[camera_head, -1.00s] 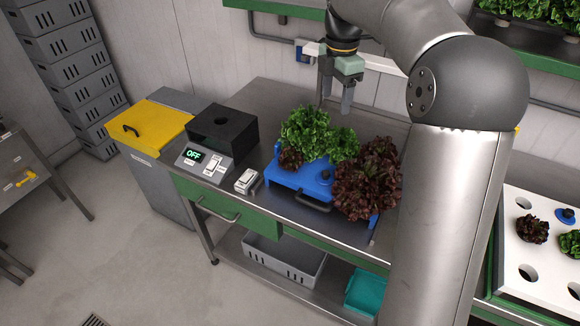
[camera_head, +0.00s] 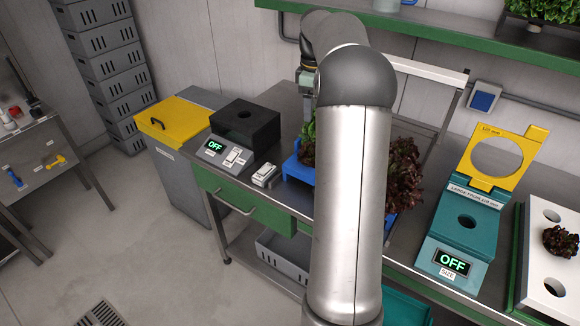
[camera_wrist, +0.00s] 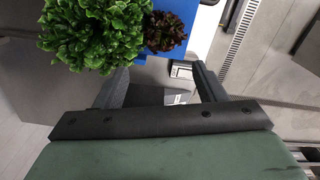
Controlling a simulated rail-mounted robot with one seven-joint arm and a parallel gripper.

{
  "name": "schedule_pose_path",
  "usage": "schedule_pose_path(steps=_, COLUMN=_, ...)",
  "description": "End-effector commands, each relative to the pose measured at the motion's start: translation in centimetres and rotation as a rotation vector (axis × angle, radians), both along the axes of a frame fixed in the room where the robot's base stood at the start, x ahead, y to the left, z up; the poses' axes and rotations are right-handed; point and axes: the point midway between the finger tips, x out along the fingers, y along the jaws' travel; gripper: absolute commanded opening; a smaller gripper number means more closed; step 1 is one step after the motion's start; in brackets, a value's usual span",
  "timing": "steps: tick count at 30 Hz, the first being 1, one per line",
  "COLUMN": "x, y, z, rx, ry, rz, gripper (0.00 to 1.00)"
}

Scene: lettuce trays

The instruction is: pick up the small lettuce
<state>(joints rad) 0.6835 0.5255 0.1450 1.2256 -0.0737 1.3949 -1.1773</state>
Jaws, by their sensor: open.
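A small dark red lettuce (camera_wrist: 165,31) sits on the blue tray (camera_wrist: 182,10) in the wrist view, next to a larger green lettuce (camera_wrist: 95,32). In the head view my arm hides most of the blue tray (camera_head: 297,170) and of the green lettuce (camera_head: 309,135). A large dark red lettuce (camera_head: 405,165) shows right of my arm. Another small dark red lettuce (camera_head: 560,242) sits in the white holed tray (camera_head: 533,262). My gripper (camera_wrist: 158,86) is open and empty, with both lettuces beyond its fingers in the wrist view. In the head view its fingertips are hard to make out.
A black box (camera_head: 250,143) with a hole and a grey switch unit reading OFF (camera_head: 215,146) stand left of the blue tray. A teal unit (camera_head: 466,238) with a raised yellow ring lid (camera_head: 497,160) stands to the right. A green shelf (camera_head: 440,30) runs above the bench.

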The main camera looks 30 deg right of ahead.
Motion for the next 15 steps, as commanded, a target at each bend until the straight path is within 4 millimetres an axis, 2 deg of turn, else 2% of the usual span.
schedule_pose_path(steps=9, x=-0.1, y=0.1, z=-6.9, rx=0.003, ry=0.005, rz=0.004, gripper=0.64)
schedule_pose_path(steps=15, x=0.0, y=0.1, z=-9.6, rx=0.001, ry=0.002, rz=0.004, gripper=0.64)
